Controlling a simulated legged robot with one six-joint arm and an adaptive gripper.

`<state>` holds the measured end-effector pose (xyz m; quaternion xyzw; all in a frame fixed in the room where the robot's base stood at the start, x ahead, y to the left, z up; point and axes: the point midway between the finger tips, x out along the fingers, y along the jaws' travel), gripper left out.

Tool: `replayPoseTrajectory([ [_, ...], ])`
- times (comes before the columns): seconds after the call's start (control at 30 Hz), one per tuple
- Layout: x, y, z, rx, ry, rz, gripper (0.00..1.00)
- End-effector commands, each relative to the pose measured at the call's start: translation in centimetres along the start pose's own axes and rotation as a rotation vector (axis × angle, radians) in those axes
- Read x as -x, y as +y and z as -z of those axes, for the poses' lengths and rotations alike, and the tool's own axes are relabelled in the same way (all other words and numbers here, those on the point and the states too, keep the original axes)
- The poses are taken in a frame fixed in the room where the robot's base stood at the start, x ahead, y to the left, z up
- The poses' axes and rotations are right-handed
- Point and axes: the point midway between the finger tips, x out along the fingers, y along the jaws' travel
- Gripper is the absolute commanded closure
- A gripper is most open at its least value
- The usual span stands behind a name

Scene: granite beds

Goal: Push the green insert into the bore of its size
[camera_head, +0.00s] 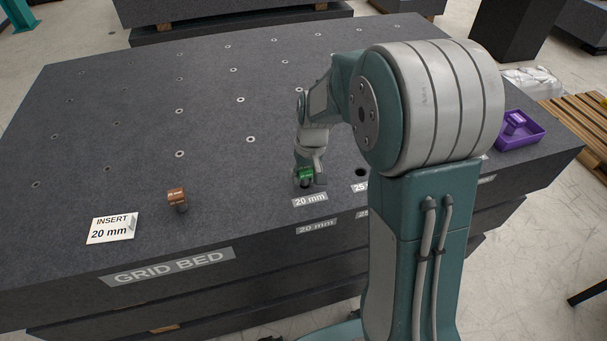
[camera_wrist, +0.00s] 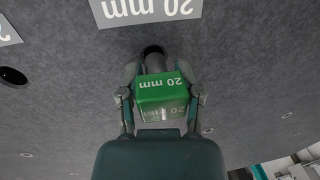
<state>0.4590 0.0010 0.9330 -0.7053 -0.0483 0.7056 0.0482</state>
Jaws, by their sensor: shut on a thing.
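The green insert (camera_head: 305,173), marked 20 mm, is between the fingers of my gripper (camera_head: 309,180), just behind the 20 mm label (camera_head: 310,199) on the granite bed. In the wrist view my gripper (camera_wrist: 163,97) is shut on the sides of the green head (camera_wrist: 163,86). The insert's grey shank (camera_wrist: 154,63) points at the dark 20 mm bore (camera_wrist: 152,49), whose rim shows just past it. I cannot tell whether the shank tip is inside the bore or above it.
Another dark bore (camera_head: 361,173) with a 25 label lies to the right. A brown insert (camera_head: 176,194) stands at the left, near a card (camera_head: 112,228) reading INSERT 20 mm. A purple tray (camera_head: 534,139) holds a purple piece. The bed's middle is clear, with small flush fittings.

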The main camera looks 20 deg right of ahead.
Motion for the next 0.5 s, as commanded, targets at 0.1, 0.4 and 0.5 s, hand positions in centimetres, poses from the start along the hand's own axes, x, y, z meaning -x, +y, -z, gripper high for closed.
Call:
replayPoseTrajectory([
  [0.1,-0.25,0.03,-0.01,0.0,-0.001,0.0,1.0],
  [0.4,-0.82,0.11,0.01,0.0,0.0,0.0,1.0],
  [0.5,-1.01,0.14,0.01,0.0,0.0,0.0,1.0],
])
